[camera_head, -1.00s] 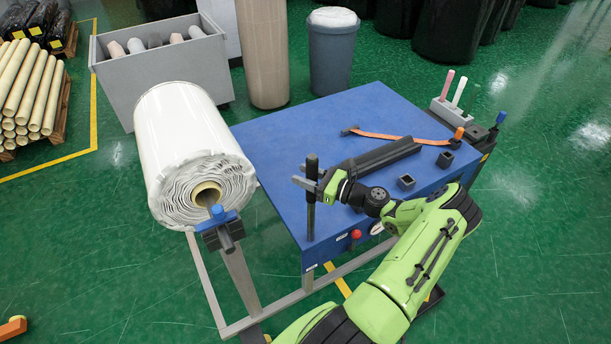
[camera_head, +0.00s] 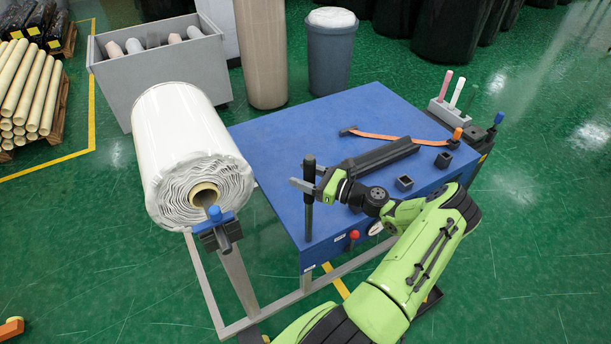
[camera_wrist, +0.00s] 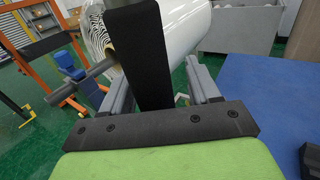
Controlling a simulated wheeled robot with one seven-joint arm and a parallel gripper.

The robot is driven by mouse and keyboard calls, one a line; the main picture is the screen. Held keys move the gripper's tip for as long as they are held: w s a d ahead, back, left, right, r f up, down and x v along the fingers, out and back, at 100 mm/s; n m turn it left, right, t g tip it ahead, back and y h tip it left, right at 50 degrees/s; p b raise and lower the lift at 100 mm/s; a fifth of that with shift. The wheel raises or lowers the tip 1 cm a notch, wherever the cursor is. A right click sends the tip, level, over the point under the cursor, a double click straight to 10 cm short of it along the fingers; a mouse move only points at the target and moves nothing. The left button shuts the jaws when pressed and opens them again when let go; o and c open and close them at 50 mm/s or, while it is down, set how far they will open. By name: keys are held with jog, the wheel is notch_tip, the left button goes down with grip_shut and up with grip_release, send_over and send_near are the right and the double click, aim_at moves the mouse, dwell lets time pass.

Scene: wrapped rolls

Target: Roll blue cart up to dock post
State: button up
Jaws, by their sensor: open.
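A blue flat-topped unit (camera_head: 290,125), which looks like the blue cart, stands in the middle of the head view. Its blue top fills the right side of the wrist view (camera_wrist: 262,100). A black upright bar (camera_head: 309,212) rises at its near-left corner. My gripper (camera_head: 302,182) is at the bar's upper part, jaws open. In the wrist view the dark bar (camera_wrist: 142,55) stands between the grey fingers (camera_wrist: 157,65); I cannot tell whether they touch it. I cannot tell which thing is the dock post.
A large white wrapped roll (camera_head: 180,140) sits left of the blue top, with a blue-topped clamp (camera_head: 217,230) at its near end. A grey bin (camera_head: 160,80) and barrel (camera_head: 330,60) stand behind. Cream tubes (camera_head: 30,100) lie far left. Green floor is open at lower left and right.

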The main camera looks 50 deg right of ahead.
jog(key=b+v, duration=0.1)
jog(key=v, duration=1.4)
jog(key=shift+s+d, duration=0.2)
jog(key=shift+s, duration=0.15)
